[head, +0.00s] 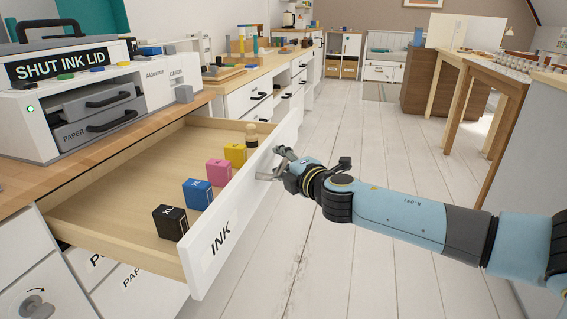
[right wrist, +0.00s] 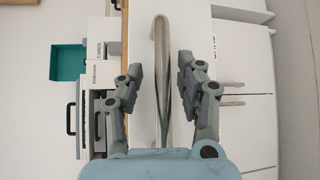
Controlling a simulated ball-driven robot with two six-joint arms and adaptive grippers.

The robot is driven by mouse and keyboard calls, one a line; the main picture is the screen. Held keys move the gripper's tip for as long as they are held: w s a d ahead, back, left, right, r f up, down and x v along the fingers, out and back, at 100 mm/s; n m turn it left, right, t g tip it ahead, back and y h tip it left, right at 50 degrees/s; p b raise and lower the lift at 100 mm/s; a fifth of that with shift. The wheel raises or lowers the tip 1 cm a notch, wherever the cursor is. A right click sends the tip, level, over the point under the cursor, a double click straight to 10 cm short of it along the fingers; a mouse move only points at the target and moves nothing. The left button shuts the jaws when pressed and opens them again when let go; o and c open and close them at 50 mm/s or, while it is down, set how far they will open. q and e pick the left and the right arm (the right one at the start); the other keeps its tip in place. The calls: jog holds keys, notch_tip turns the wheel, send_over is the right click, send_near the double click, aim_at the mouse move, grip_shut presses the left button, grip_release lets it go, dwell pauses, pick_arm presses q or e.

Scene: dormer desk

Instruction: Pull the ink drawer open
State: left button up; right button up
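The ink drawer (head: 232,216), with a white front marked INK, stands pulled far out from the desk. Inside its pale wooden box lie black (head: 170,222), blue (head: 198,194), pink (head: 219,172) and yellow (head: 235,154) cartridges and a small dark-topped bottle (head: 251,138). My right gripper (head: 277,164) is at the outer side of the drawer front, by its handle. In the right wrist view, the grey handle (right wrist: 162,85) runs between the two spread fingers (right wrist: 159,75), with gaps on both sides. My left gripper is out of view.
A printer (head: 55,112) marked SHUT INK LID stands on the wooden desktop at left. More closed drawers sit below and beyond the open one. A wooden table (head: 480,75) stands at right. The white plank floor (head: 370,130) between is clear.

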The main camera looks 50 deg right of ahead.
jog(key=shift+s+a+f, duration=0.1)
jog(key=shift+s+a, duration=0.05)
jog(key=shift+s, duration=0.3)
jog(key=v, duration=1.1)
